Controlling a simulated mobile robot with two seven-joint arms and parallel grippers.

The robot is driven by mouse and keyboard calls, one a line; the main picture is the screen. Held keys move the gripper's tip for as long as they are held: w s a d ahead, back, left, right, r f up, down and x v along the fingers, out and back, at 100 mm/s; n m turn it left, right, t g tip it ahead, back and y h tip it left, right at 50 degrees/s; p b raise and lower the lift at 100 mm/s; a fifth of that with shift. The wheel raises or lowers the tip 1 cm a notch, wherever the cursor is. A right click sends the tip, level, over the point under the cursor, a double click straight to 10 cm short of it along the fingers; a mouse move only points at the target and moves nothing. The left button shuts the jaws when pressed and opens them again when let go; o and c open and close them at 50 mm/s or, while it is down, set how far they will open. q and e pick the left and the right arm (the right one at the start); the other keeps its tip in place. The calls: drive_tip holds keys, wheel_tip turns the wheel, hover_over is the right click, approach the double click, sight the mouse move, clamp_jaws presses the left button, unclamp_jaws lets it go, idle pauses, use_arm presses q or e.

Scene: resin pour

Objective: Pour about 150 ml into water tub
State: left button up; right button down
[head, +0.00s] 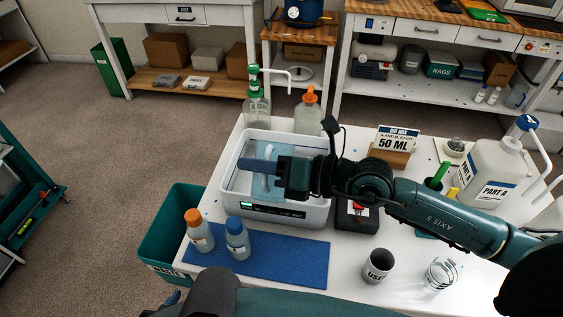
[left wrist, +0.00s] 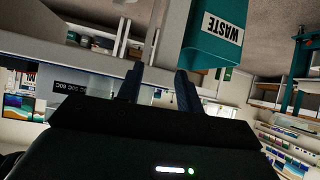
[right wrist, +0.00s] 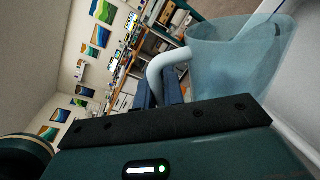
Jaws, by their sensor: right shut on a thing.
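The water tub (head: 312,208) is a white rectangular basin with a small display on its front, standing on the white table. My right gripper (head: 262,168) is over the tub. In the right wrist view its fingers (right wrist: 165,92) are shut on the pale handle of a translucent blue jug (right wrist: 225,62). In the head view the jug (head: 261,186) shows only partly, within the tub's outline behind the gripper; its tilt and liquid level I cannot tell. My left gripper (left wrist: 158,88) is open and empty, near the teal waste bin (left wrist: 213,40).
Orange-capped (head: 199,230) and blue-capped (head: 237,238) bottles stand on a blue mat (head: 285,262) in front of the tub. Two bottles stand behind it, one with a green pump (head: 257,107). A grey cup (head: 377,265), a clear cup (head: 440,273) and Part A jug (head: 488,172) are right.

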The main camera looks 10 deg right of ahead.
sight(274, 150)
use_arm(q)
drive_tip(key=shift+d+f+b, duration=0.1)
drive_tip(key=shift+f+b, duration=0.25)
drive_tip(key=shift+b, duration=0.25)
use_arm(e)
drive_tip(key=shift+w+d+m+g, duration=0.25)
drive_tip(key=shift+w+m, duration=0.2)
drive_tip(key=shift+m, duration=0.25)
use_arm(q)
drive_tip(key=shift+d, duration=0.1)
use_arm(e)
drive_tip(key=shift+w, duration=0.1)
use_arm(q)
drive_tip(key=shift+d+r, duration=0.1)
drive_tip(key=shift+r, duration=0.1)
use_arm(e)
drive_tip(key=shift+m, duration=0.3)
use_arm(q)
drive_tip(key=shift+f+h+b, duration=0.25)
drive_tip(key=shift+h+b, duration=0.05)
drive_tip(key=shift+b, duration=0.2)
use_arm(e)
drive_tip(key=shift+w, duration=0.2)
